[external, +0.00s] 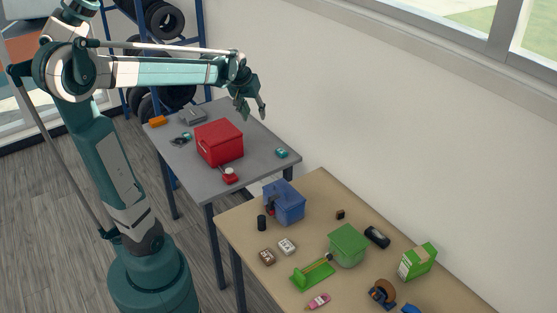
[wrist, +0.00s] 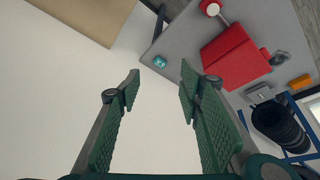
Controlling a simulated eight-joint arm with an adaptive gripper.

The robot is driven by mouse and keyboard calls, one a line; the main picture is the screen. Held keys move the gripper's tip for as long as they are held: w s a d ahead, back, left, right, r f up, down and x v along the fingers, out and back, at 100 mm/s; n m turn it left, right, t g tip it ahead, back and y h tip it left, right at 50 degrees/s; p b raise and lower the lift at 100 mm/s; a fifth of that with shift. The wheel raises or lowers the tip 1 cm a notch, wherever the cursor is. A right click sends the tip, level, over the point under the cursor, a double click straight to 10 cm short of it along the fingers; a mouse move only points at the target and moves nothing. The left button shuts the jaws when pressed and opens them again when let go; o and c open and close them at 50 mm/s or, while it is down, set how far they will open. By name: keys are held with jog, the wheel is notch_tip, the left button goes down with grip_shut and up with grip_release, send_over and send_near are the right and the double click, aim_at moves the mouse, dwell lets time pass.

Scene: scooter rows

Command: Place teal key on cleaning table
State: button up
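A small teal item (external: 281,153) lies on the grey table (external: 254,149) near its right edge; it is too small to tell whether it is the key. It also shows in the wrist view (wrist: 160,62), near an edge of the grey table (wrist: 182,40). Another small teal piece (external: 186,136) lies beside a dark item at the table's left. My gripper (external: 254,112) is open and empty, in the air above the far part of the grey table. In the wrist view, its fingers (wrist: 157,82) are wide apart with nothing between them.
A red box (external: 219,142) stands mid-table, with a red item (external: 230,175) in front. An orange block (external: 157,121) and grey item (external: 192,116) lie behind. The tan table (external: 321,196) holds a blue box (external: 284,201), green box (external: 347,245) and several small things. A wall borders both tables.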

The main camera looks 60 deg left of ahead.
jog(key=s+d+f+m+t, duration=0.1)
jog(key=s+d+m, duration=0.1)
jog(key=s+d, duration=0.4)
jog(key=s+d+f+m+t+h, duration=0.1)
jog(key=s+d, duration=0.5)
jog(key=d, duration=0.6)
jog(key=s+d+f+m+t+h, duration=0.1)
jog(key=s+d+m, duration=0.3)
jog(key=d, duration=0.5)
jog(key=shift+s+d+f+m, duration=0.35)
jog(key=shift+s+f, duration=0.35)
jog(key=shift+s, duration=0.55)
